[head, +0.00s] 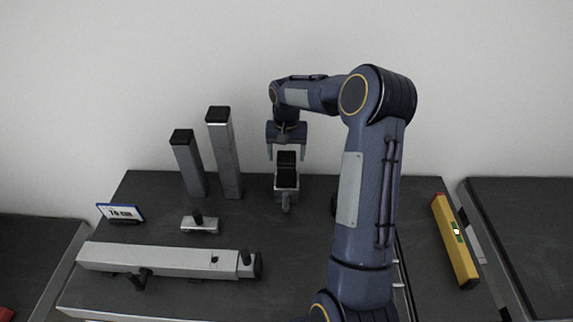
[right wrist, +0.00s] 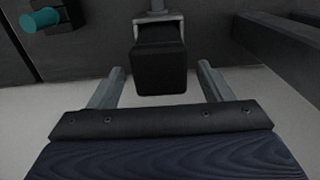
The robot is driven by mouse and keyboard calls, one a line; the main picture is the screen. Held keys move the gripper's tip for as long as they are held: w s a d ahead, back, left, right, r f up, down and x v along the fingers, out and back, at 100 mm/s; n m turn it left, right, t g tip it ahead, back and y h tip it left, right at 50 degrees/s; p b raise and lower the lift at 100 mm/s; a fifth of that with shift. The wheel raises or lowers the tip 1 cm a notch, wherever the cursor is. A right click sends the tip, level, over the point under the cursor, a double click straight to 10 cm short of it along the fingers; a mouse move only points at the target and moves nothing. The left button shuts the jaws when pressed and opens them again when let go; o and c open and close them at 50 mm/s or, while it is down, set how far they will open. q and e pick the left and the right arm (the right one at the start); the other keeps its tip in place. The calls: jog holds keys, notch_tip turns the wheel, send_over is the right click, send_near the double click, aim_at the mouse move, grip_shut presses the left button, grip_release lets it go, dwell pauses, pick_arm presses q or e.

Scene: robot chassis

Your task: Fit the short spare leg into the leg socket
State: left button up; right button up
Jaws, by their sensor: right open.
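Two upright grey legs with black caps stand at the back left in the head view: a shorter one (head: 188,163) and a taller one (head: 226,158). My right gripper (head: 287,154) points down with its jaws open. It is directly over a black-topped block in a grey bracket (head: 286,190), possibly the leg socket. I cannot tell whether a leg stands in it. In the right wrist view the black block (right wrist: 160,66) lies between the two open fingers (right wrist: 158,84), with gaps on both sides. My left gripper is not in view.
A pale beam (head: 160,260) with dark knobs lies at the front left. Behind it are a small grey block (head: 199,227) and a number sign (head: 121,213). A yellow level (head: 455,240) lies at the right edge. A teal knob (right wrist: 38,20) shows in the wrist view.

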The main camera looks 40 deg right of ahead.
notch_tip(320, 180, up, 7)
jog(key=shift+f, duration=0.15)
jog(key=s+a+r+n+t+y, duration=0.1)
jog(key=s+a+r+n+t, duration=0.1)
jog(key=s+a+r, duration=0.35)
jog(key=s+a+r+n+t, duration=0.1)
jog(key=s+a+r, duration=0.2)
jog(key=s+a, duration=0.4)
jog(key=s+a+f+n+t+y, duration=0.1)
jog(key=s+a+f, duration=0.1)
jog(key=s+a, duration=0.2)
jog(key=s+a+f+n+t+y, duration=0.1)
jog(key=s+a, duration=0.4)
jog(key=s, duration=0.5)
jog(key=shift+s+a+f+n+t+y, duration=0.2)
jog(key=shift+s+f+n+t+y, duration=0.15)
jog(key=shift+f+n, duration=0.4)
